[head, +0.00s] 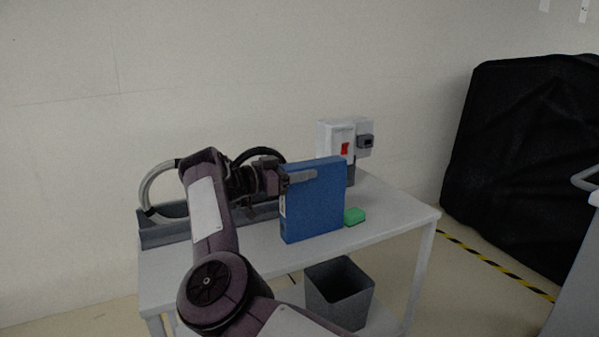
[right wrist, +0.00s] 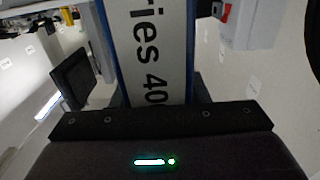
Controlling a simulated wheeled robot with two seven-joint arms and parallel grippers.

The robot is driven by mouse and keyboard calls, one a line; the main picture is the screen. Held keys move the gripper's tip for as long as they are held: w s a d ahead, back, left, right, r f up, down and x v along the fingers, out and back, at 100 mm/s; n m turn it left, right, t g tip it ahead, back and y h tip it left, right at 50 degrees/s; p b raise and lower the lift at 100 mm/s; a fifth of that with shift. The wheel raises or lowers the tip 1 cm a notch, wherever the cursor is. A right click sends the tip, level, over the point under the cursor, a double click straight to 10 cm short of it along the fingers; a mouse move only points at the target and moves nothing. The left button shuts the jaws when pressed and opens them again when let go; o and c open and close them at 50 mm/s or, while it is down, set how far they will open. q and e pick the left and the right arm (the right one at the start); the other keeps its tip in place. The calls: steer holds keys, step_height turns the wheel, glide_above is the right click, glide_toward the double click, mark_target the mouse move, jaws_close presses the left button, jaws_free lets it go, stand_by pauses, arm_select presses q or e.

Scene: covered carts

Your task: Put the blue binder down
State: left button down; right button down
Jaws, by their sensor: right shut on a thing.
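The blue binder (head: 318,205) stands upright at the front middle of the white table (head: 385,232) in the head view. I cannot tell whether its lower edge touches the table top. My right gripper (head: 298,178) is shut on the upper part of the binder. In the right wrist view the binder's pale label (right wrist: 160,50) with dark print fills the middle, between the fingers. My left gripper is not in view.
A green block (head: 354,216) lies just right of the binder. A white device (head: 338,140) with a red switch stands behind. A grey tray (head: 165,232) is at the left. A dark bin (head: 340,292) sits below. The table's right end is clear.

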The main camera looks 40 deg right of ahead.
steer(key=c, duration=0.8)
jaws_free()
steer(key=shift+s, duration=0.1)
steer(key=v, duration=1.2)
steer(key=shift+r, duration=0.1)
